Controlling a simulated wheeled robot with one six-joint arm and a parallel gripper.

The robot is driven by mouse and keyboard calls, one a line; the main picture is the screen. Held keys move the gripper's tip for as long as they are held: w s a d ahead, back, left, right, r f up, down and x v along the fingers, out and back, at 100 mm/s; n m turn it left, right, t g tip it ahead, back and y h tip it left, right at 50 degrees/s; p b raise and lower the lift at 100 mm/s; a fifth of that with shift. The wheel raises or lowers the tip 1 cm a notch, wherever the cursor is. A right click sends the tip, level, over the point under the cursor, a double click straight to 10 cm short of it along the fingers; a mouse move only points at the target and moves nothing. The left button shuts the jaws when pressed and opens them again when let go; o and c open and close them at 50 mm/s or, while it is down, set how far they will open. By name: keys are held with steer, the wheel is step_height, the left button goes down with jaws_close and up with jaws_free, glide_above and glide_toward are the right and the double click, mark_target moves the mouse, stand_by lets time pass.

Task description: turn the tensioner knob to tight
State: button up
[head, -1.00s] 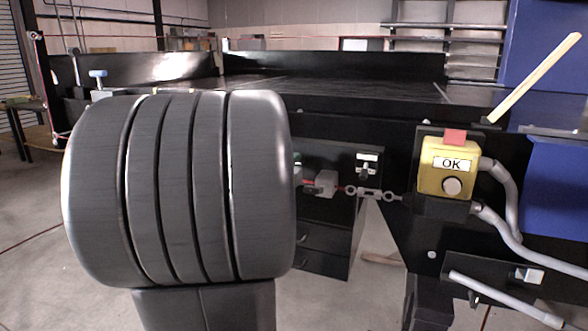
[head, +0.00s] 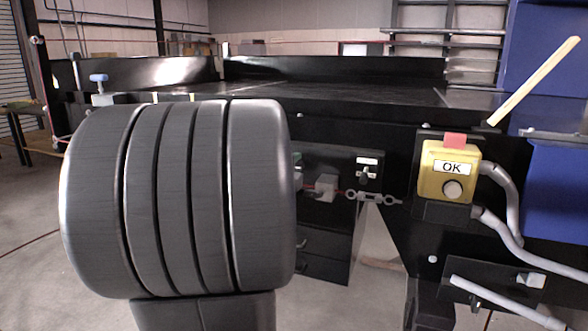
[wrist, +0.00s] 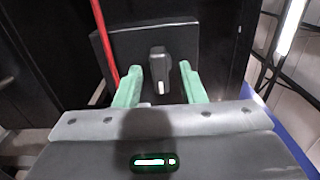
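In the wrist view a dark knob (wrist: 157,58) with a white mark on its lower end stands on a dark panel (wrist: 125,45). It looks like the tensioner knob, with the mark pointing down in the picture. My gripper (wrist: 159,70) is open, its two green fingers to the left and right of the knob with gaps showing. I cannot tell how far the fingertips are from the panel. In the head view my large grey arm link hides most of the gripper. A small dark and white switch (head: 366,173) under a white label shows there; I cannot tell whether it is the same knob.
A blue-topped handle (head: 99,78) stands on the conveyor's far left. A wooden stick (head: 535,80) leans at upper right.

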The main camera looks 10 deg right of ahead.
steer(key=shift+s+a, duration=0.1)
steer(key=p+v, duration=0.1)
steer(key=v, duration=1.2)
steer(key=shift+s, duration=0.25)
steer(key=shift+a, duration=0.15)
steer(key=b+x, duration=0.1)
steer(key=x, duration=1.3)
steer(key=shift+s+a, duration=0.1)
